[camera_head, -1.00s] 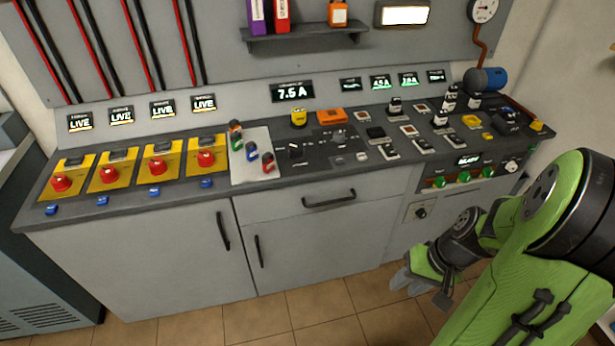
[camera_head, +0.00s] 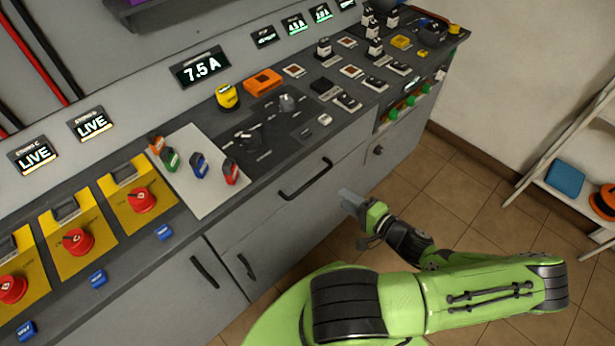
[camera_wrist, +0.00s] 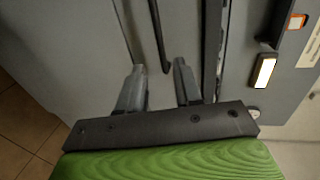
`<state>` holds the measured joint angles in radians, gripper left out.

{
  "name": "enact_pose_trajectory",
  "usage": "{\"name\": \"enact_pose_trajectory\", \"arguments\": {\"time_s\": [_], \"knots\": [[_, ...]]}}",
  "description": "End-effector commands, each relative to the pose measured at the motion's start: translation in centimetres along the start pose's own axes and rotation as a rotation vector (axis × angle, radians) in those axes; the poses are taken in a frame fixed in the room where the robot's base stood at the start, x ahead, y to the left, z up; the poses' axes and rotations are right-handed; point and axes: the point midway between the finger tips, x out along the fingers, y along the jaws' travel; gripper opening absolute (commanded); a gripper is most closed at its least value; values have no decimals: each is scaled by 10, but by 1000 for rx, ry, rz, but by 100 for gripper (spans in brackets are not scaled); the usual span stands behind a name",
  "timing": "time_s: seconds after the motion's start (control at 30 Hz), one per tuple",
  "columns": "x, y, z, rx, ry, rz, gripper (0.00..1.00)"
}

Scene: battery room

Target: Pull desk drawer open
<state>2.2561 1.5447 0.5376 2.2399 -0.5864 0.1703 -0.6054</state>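The desk drawer (camera_head: 247,222) is a grey front under the dark worktop, flush with the desk. Its dark bar handle (camera_head: 306,181) is uncovered in the head view. My gripper (camera_head: 345,197) is just right of and below the handle in that picture, apart from it. In the wrist view, my gripper (camera_wrist: 158,72) is open, its two grey fingers spread with nothing held. The dark handle bar (camera_wrist: 159,38) shows ahead, lined up with the gap between the fingers. Whether the handle's near end lies between the fingertips I cannot tell.
Cabinet doors with dark handles (camera_head: 204,272) (camera_head: 246,267) are below the worktop. A panel with green knobs (camera_head: 409,101) is right of the drawer. A white shelf (camera_head: 575,190) stands at far right. Tiled floor (camera_head: 470,200) is clear between.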

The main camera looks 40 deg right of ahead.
Motion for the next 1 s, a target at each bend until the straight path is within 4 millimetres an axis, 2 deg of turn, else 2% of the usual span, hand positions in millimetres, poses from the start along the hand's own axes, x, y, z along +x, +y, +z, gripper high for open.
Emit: {"name": "enact_pose_trajectory", "arguments": {"time_s": [0.03,0.3,0.5,0.63,0.87,1.0], "knots": [[14,1,2,1,-7,-3,34],[83,2,3,2,-9,-2,34],[122,2,3,0,-7,0,34],[132,1,2,2,-6,2,34],[134,1,2,1,-5,2,34],[133,1,2,1,-5,2,16]]}}
